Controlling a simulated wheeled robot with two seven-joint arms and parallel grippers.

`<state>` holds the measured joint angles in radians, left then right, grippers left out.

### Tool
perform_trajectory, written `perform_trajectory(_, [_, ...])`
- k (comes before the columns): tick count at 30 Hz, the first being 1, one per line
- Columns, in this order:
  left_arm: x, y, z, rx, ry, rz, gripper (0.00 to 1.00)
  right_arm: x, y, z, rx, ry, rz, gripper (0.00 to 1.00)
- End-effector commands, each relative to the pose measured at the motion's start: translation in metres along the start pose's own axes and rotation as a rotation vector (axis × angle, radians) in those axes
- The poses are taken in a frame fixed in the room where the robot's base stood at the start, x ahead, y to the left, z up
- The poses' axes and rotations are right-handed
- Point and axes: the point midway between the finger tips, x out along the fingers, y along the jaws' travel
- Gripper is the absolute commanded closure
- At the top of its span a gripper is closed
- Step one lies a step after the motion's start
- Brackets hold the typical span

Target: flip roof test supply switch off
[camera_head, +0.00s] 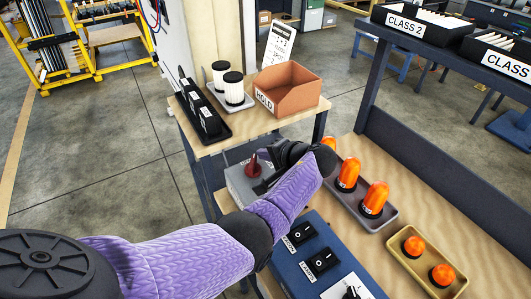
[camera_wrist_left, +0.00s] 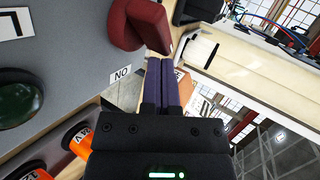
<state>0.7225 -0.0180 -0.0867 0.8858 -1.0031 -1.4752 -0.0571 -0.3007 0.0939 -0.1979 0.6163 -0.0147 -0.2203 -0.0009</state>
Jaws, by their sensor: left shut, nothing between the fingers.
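A grey switch box (camera_head: 236,183) with a red rotary handle (camera_head: 253,168) stands on the wooden trolley top. No label readable here names it as the roof test supply switch. In the left wrist view the red handle (camera_wrist_left: 138,24) sits at the top, beside a small white label (camera_wrist_left: 120,73) that reads "NO" from this angle. My left gripper (camera_head: 262,186) is at the box by the handle. Its fingers (camera_wrist_left: 162,62) are shut and empty, with the tips just below and right of the handle; I cannot tell whether they touch. My right gripper is not in view.
A blue panel (camera_head: 290,262) with black rocker switches lies in front. Trays with orange lamps (camera_head: 375,200) stand at right. A "HOLD" bin (camera_head: 290,88), white cylinders (camera_head: 234,90) and a black tray (camera_head: 203,117) are behind. The wrist view shows a green button (camera_wrist_left: 18,105).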

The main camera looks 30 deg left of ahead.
Motion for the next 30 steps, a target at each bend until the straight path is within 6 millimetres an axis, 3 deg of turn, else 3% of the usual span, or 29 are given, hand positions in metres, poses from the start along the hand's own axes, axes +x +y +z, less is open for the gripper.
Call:
perform_trajectory(13, [-0.002,0.000,0.016,0.002,-0.009,0.001,1.00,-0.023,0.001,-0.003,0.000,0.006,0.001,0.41])
perform_trajectory(23, [-0.001,0.002,0.017,0.002,-0.006,0.001,1.00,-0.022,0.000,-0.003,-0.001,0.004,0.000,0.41])
perform_trajectory(26, [-0.010,0.001,0.016,0.001,-0.004,0.001,1.00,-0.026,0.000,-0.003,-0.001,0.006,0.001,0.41])
perform_trajectory(30, [-0.039,0.000,0.015,0.001,-0.001,0.002,1.00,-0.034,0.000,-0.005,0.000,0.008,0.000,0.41])
